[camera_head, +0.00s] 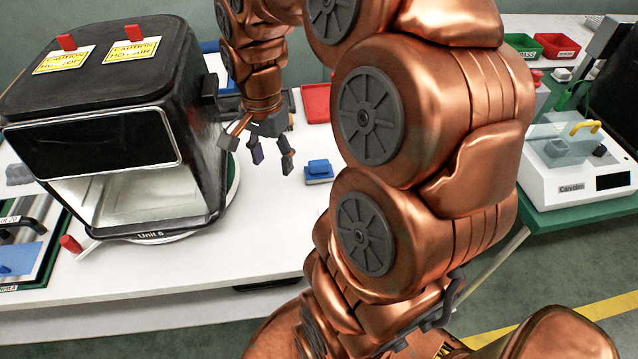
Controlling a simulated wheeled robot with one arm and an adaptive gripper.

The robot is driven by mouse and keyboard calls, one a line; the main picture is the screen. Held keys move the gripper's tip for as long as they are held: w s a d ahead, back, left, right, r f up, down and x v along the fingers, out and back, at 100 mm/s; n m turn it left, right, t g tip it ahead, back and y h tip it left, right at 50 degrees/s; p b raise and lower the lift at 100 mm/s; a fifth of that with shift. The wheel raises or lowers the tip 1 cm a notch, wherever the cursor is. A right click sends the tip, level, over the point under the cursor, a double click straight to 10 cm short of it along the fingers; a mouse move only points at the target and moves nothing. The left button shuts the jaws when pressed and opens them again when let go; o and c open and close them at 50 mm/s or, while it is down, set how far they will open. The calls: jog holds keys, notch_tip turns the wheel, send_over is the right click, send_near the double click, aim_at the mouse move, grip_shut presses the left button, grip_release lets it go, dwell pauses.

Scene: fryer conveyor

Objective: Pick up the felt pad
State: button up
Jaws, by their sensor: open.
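A small blue block with a raised blue top and a thin pale edge (318,172) lies on the white table, right of my gripper; it looks like the felt pad, though its material is too small to tell. My gripper (271,160) hangs over the white table between the black fryer-like unit and the blue block. Its fingers are spread and point down, with nothing between them. The blue block is apart from the fingers.
The black unit marked "Unit 6" (115,140) stands close on the left. A red tray (317,103) lies behind the block. My arm hides much of the right table. A white scale-like device (575,185) stands far right. White table (270,225) is clear in front.

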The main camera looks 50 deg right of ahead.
jog(key=w+d+f+m+b, duration=0.25)
jog(key=d+f+m, duration=0.25)
jog(key=d, duration=0.3)
jog(key=m+b, duration=0.3)
jog(key=m, duration=0.3)
send_over(319, 162)
jog(key=shift+t, duration=0.3)
jog(key=f, duration=0.4)
jog(key=shift+s+a+f, duration=0.15)
jog(key=shift+s+a, duration=0.05)
jog(key=shift+a, duration=0.05)
jog(key=shift+d+f, duration=0.15)
jog(key=shift+f, duration=0.05)
jog(key=shift+w+d+f+p, duration=0.1)
jog(key=shift+f+p, duration=0.45)
jog(key=shift+f, duration=1.25)
jog(key=shift+w+f+p, duration=0.1)
jog(key=shift+f+p, duration=0.45)
jog(key=shift+f, duration=1.25)
jog(key=shift+c, duration=0.4)
grip_shut()
